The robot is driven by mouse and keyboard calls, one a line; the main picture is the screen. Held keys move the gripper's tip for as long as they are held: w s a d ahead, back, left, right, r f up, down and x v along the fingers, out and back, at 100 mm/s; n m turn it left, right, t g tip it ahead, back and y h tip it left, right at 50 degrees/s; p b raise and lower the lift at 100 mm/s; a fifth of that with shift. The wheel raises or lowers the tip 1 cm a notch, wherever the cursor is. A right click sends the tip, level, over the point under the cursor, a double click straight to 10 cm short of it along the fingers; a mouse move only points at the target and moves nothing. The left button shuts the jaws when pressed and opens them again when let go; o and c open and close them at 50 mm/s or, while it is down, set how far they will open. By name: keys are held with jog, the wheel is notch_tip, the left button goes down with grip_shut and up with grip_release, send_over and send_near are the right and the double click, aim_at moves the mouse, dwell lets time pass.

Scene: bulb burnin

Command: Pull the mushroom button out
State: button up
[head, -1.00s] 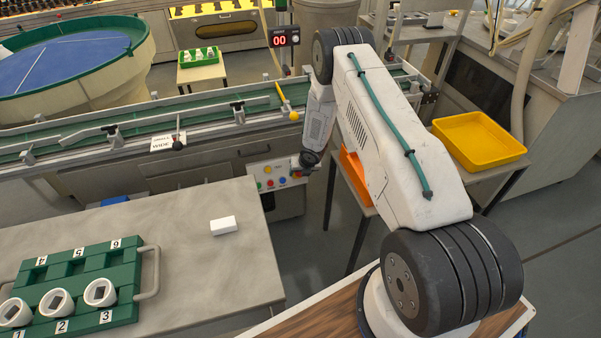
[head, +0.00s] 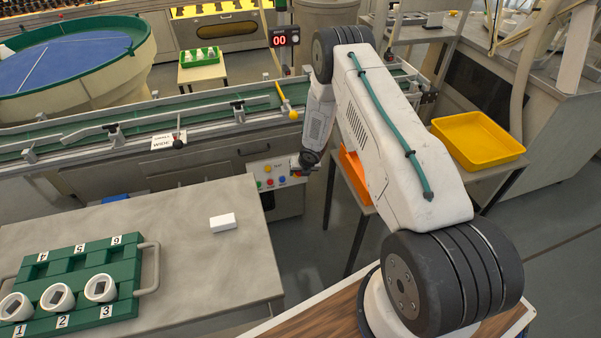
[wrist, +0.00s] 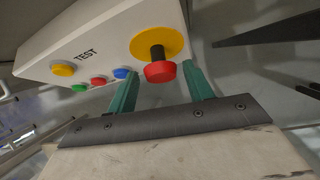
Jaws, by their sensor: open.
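The red mushroom button (wrist: 160,72) stands out on a dark stem from a yellow disc (wrist: 172,40) on the white control panel (wrist: 110,30), in the wrist view. My gripper (wrist: 160,90) is open, with one green finger on each side of the button. The button head lies between the fingers, and I see a gap on both sides. In the head view the panel (head: 257,172) is on the front of the conveyor, and my gripper (head: 297,170) is in front of its right part.
The panel also carries a yellow button (wrist: 62,69), a green button (wrist: 78,89), a red button (wrist: 98,82) and a blue button (wrist: 121,73). A grey table (head: 190,225) with a green rack (head: 137,255) and a white block (head: 223,222) stands at left. An orange bin (head: 355,175) is right of the gripper.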

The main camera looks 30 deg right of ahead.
jog(key=shift+d, duration=0.1)
jog(key=shift+s+r, duration=0.25)
jog(key=shift+r, duration=0.2)
jog(key=v, duration=0.6)
jog(key=shift+s+r, duration=0.2)
jog(key=shift+r, duration=0.1)
